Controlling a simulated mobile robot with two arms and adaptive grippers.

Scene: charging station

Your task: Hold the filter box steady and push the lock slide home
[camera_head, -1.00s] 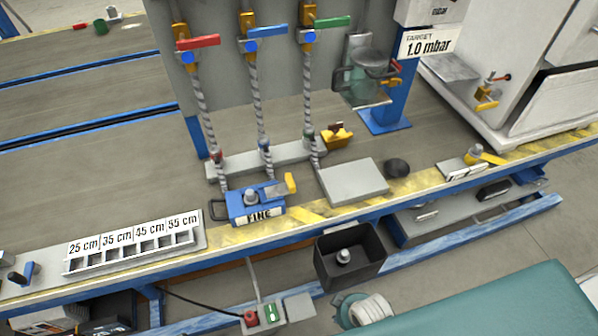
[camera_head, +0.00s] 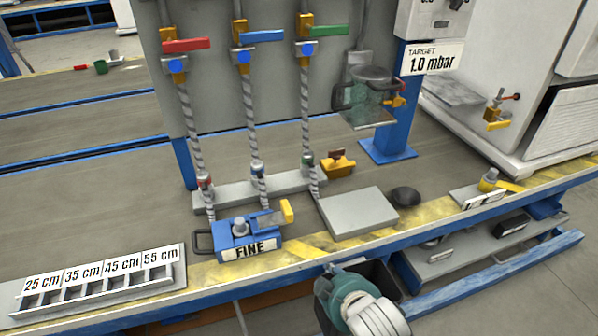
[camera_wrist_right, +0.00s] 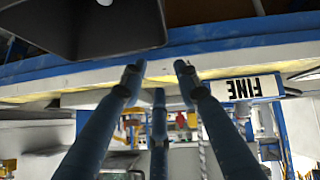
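The filter box (camera_head: 238,238) is blue, carries a FINE label and stands upright at the front edge of the bench. A yellow part (camera_head: 287,211), perhaps the lock slide, sticks up at its right end; a dark handle (camera_head: 201,241) is at its left end. My right gripper (camera_head: 345,283) is in front of the bench, right of and below the box, its fingers hard to make out. In the right wrist view my right gripper (camera_wrist_right: 158,80) has its fingers apart with nothing between them; the FINE label (camera_wrist_right: 247,88) shows upside down beyond them. My left gripper is not in view.
A grey plate (camera_head: 357,210) and a dark round knob (camera_head: 405,196) lie right of the box. Hoses (camera_head: 255,135) rise behind it to coloured valves. A labelled length rack (camera_head: 100,282) stands left. A black bin (camera_head: 384,275) is partly hidden behind my right arm.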

